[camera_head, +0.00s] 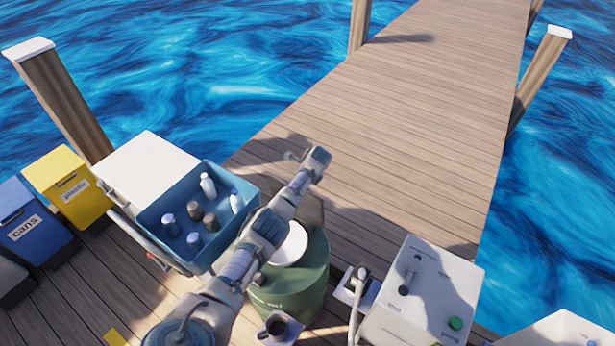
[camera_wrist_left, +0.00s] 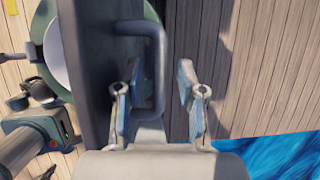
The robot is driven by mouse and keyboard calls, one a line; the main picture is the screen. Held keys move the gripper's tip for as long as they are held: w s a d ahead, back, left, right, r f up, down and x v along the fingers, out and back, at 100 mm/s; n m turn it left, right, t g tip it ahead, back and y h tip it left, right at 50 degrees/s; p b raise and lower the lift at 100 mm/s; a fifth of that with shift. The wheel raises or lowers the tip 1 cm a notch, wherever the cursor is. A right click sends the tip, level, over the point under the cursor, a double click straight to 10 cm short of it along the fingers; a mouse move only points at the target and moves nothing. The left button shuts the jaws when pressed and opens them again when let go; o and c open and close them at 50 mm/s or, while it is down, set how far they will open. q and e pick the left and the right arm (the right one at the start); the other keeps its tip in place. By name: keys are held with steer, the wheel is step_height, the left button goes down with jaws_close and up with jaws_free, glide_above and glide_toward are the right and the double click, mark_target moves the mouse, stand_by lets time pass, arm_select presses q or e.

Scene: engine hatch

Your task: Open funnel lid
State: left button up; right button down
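The green barrel-shaped funnel (camera_head: 290,290) stands on the deck with a white round top (camera_head: 292,245). A dark flat lid (camera_head: 312,208) is raised beside that top, partly behind my left arm. In the left wrist view the lid (camera_wrist_left: 85,70) appears as a long dark plate, with a U-shaped handle (camera_wrist_left: 157,65) on its right side. My left gripper (camera_wrist_left: 158,100) is open around the handle's bar, one finger on each side; contact is not clear.
A blue bin (camera_head: 180,255) with several bottles stands left of the funnel, beside yellow (camera_head: 70,185) and blue (camera_head: 35,225) waste bins. A white box (camera_head: 425,295) with a green button stands at the right. The walkway (camera_head: 420,110) beyond is clear, with water on both sides.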

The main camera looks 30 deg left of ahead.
arm_select(q)
steer(key=v, duration=1)
steer(key=shift+s+d, duration=0.1)
